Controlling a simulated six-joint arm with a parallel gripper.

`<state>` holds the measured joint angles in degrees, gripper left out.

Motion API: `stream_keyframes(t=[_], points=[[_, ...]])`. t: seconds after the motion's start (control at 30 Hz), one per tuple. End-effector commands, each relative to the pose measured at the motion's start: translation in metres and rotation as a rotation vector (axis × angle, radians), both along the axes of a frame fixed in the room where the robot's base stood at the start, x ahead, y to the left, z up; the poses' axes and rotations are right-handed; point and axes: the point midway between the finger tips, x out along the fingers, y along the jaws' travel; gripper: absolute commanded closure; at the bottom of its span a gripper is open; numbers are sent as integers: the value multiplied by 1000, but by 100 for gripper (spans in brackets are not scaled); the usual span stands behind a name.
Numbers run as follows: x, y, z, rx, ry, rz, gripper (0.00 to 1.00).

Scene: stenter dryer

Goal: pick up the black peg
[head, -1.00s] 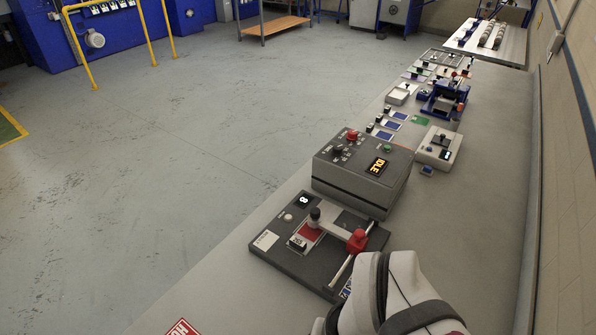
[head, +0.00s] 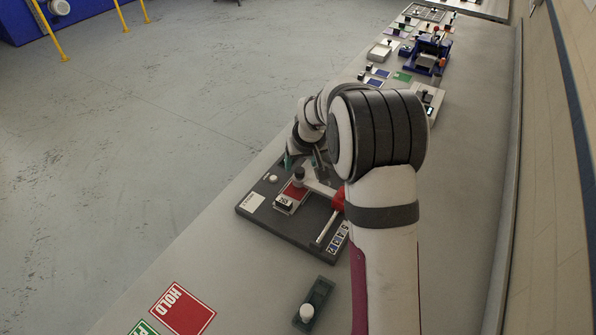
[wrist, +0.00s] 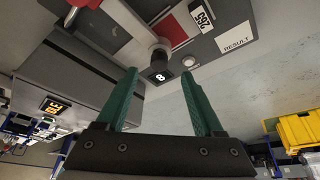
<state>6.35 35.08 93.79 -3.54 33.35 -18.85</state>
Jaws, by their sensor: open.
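The black peg (head: 299,174) stands upright on the dark test fixture (head: 262,222), beside a red panel. In the wrist view the peg (wrist: 160,56) appears just beyond the fingertips, roughly centred between them. My gripper (wrist: 160,74) is open, with two green fingers apart and nothing between them. In the head view my gripper (head: 303,160) is close to the peg, on its far side, partly hidden by my arm. I cannot tell the exact gap between fingers and peg.
A red handle (head: 338,198) on a rail stands right of the peg. A small numbered block (head: 284,203) sits near it. The grey box with the IDLE display (wrist: 55,107) is beside the fixture. A HOLD card (head: 182,308) and a small dark device (head: 314,305) lie nearer.

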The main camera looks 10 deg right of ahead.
Motion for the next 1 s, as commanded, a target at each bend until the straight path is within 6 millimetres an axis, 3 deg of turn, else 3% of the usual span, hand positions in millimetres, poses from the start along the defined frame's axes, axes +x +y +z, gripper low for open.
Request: stream_keyframes(t=[0.27,0.5,0.9,1.0], points=[[19,-2,-45,0,3,-1,31],[21,-2,-49,1,1,-2,31],[21,-2,-49,1,1,-2,100],[21,-2,-49,1,1,-2,100]])
